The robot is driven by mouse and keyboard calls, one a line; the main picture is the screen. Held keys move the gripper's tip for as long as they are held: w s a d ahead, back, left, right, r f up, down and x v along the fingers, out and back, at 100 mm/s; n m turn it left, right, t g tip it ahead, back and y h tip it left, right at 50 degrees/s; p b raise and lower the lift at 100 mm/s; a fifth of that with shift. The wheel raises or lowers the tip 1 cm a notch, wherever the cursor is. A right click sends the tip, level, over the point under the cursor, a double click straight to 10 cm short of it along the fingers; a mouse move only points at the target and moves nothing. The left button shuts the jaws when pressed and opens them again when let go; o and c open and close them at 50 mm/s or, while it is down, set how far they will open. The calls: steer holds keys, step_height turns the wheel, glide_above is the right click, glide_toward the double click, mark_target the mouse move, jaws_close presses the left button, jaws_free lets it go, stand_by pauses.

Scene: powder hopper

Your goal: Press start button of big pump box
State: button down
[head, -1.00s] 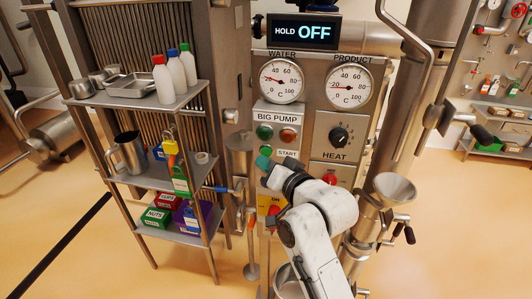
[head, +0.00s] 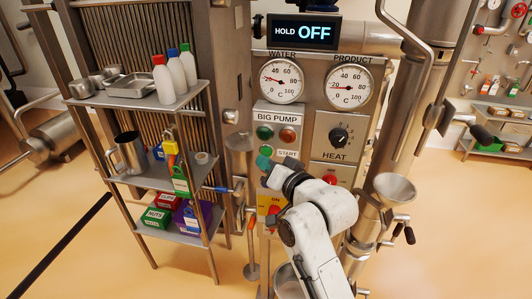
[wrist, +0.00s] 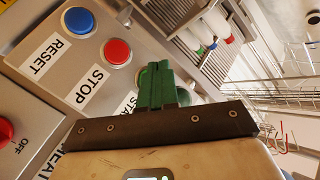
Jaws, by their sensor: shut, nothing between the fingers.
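The big pump box (head: 277,118) is a light panel labelled BIG PUMP, with a green lamp (head: 265,132) and an orange-red lamp (head: 288,134). A START label (head: 287,153) shows below them. My gripper (head: 263,161) has teal fingers, shut and empty, in front of the box's lower left. In the wrist view, the shut green fingers (wrist: 155,70) reach toward the panel beside the partly covered START label (wrist: 124,104). A green edge shows beside the fingertips; the start button is mostly hidden behind them. I cannot tell whether they touch it.
The wrist view shows a red STOP button (wrist: 117,52) and a blue RESET button (wrist: 79,20) close to the fingers. A HEAT knob (head: 339,136) is to the right. A shelf rack (head: 140,100) with bottles stands left. A metal funnel (head: 395,188) is at right.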

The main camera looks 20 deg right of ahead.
steer(key=shift+w+d, duration=0.2)
steer(key=shift+w, duration=0.1)
steer(key=shift+w+d, duration=0.25)
steer(key=shift+w, duration=0.05)
stand_by(0.7)
stand_by(0.4)
steer(key=shift+s+a+p, duration=0.45)
steer(key=shift+s+p, duration=0.05)
steer(key=shift+s, duration=0.15)
steer(key=shift+a, duration=0.1)
steer(key=s+a+p, duration=0.1)
steer(key=s, duration=0.1)
steer(key=s+a+p, duration=0.1)
steer(key=s, duration=0.1)
steer(key=shift+a, duration=0.4)
stand_by(0.5)
